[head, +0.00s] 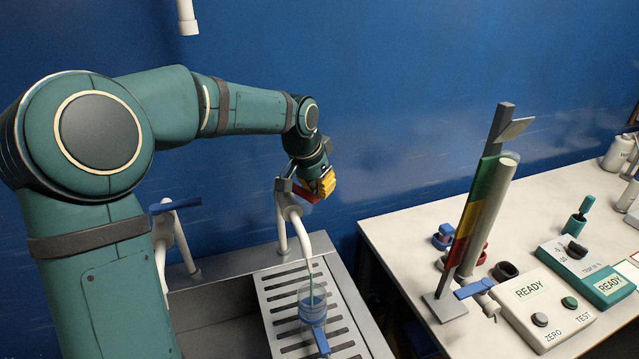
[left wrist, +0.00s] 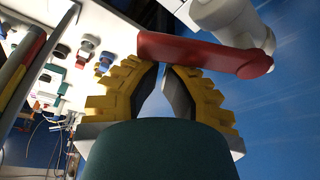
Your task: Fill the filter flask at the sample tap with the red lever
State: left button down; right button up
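The red lever (head: 306,193) is on the white sample tap (head: 289,212) at the back of the sink. My left gripper (head: 324,186) is at this lever. In the left wrist view the red lever (left wrist: 195,53) lies across just beyond my left fingertips (left wrist: 163,68). The fingers are drawn together at their tips, with nothing seen between them; contact with the lever is not clear. The clear filter flask (head: 312,305) stands on the slatted drainer under the spout. A thin greenish stream runs from the spout into it, and bluish liquid shows inside. My right gripper is out of view.
Another tap with a blue lever (head: 175,205) stands left, partly behind my left arm. The drainer (head: 275,297) has bare slats around the flask. On the right, a white bench (head: 400,232) carries a coloured stand (head: 478,215) and READY instruments (head: 545,310). A blue wall is behind.

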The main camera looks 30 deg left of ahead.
pick_arm(q)
jog(key=shift+s, duration=0.25)
dwell(0.3)
jog(key=shift+a, duration=0.15)
jog(key=shift+w+a+p, duration=0.3)
jog(key=shift+a, duration=0.35)
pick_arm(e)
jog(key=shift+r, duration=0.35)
